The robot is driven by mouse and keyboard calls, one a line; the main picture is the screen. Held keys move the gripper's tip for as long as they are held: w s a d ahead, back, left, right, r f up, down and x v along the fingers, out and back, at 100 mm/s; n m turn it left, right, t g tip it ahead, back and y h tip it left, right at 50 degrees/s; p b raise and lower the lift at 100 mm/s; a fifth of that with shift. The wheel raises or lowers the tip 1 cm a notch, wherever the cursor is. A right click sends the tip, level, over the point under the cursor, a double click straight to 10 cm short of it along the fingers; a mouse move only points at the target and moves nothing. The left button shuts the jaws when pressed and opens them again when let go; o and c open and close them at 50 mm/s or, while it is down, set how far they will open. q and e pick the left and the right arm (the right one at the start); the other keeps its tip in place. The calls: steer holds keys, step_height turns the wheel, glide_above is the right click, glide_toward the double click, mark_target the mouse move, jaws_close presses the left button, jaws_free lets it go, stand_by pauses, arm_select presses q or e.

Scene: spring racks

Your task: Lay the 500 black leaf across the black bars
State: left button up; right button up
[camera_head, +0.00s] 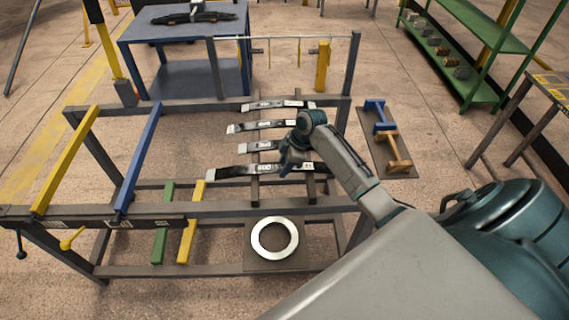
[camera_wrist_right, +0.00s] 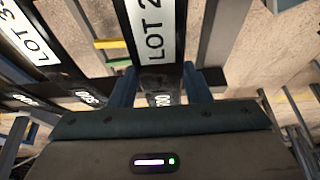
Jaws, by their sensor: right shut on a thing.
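The 500 black leaf (camera_head: 235,171), dark with a white end and white lettering, is the nearest and longest of the leaves in the head view. My right gripper (camera_head: 285,168) is shut on it near its middle. In the right wrist view the leaf (camera_wrist_right: 157,72) runs between the two fingers (camera_wrist_right: 160,88), with a white "LOT" label. The black bars (camera_head: 255,192) (camera_head: 312,188) run front to back under the leaves. I cannot tell whether the held leaf touches them. My left gripper is not in view.
Several other black leaves (camera_head: 262,126) lie across the bars farther back. Yellow (camera_head: 65,160) and blue (camera_head: 138,157) bars span the frame at left. A white ring (camera_head: 275,239) lies on a plate in front. A blue table (camera_head: 185,28) and a green shelf (camera_head: 470,70) stand behind.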

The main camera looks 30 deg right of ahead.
steer(key=shift+w+f+b, duration=0.1)
steer(key=shift+f+b, duration=0.35)
steer(key=shift+f, duration=0.3)
stand_by(0.4)
steer(key=o, duration=1.2)
steer(key=shift+c, duration=0.2)
steer(key=shift+s+f, duration=0.15)
steer(key=shift+s, duration=0.05)
steer(key=b+v, duration=0.2)
steer(key=v, duration=0.7)
steer(key=shift+r, duration=0.25)
steer(key=shift+v, duration=0.8)
steer(key=shift+a, duration=0.1)
